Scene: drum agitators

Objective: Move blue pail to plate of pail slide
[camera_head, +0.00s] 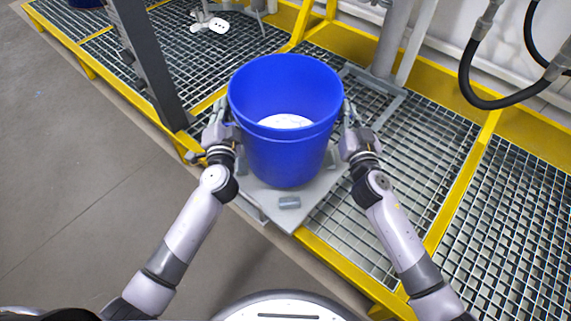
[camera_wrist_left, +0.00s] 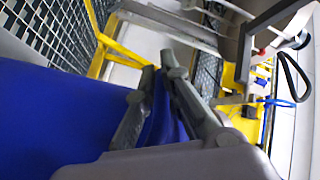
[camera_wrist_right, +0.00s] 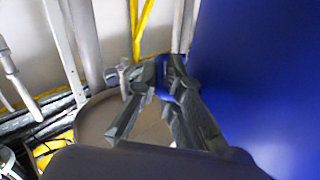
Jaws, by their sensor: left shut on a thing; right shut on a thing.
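The blue pail (camera_head: 290,150) is upright in the middle of the head view, over the grey plate of the pail slide (camera_head: 262,203). Something white shows inside it. Whether its bottom touches the plate is hard to tell. My left gripper (camera_head: 226,112) is at the pail's left side and my right gripper (camera_head: 347,112) at its right side. In the left wrist view the fingers (camera_wrist_left: 165,85) are shut on a blue part of the pail (camera_wrist_left: 60,110). In the right wrist view the fingers (camera_wrist_right: 165,75) close on a blue part beside the pail wall (camera_wrist_right: 260,80).
Yellow-framed metal grating (camera_head: 400,190) surrounds the plate. A dark grey post (camera_head: 148,65) stands to the left and a grey pole (camera_head: 391,40) behind the pail. Black hoses (camera_head: 500,100) hang at the upper right. Open floor (camera_head: 70,150) lies to the left.

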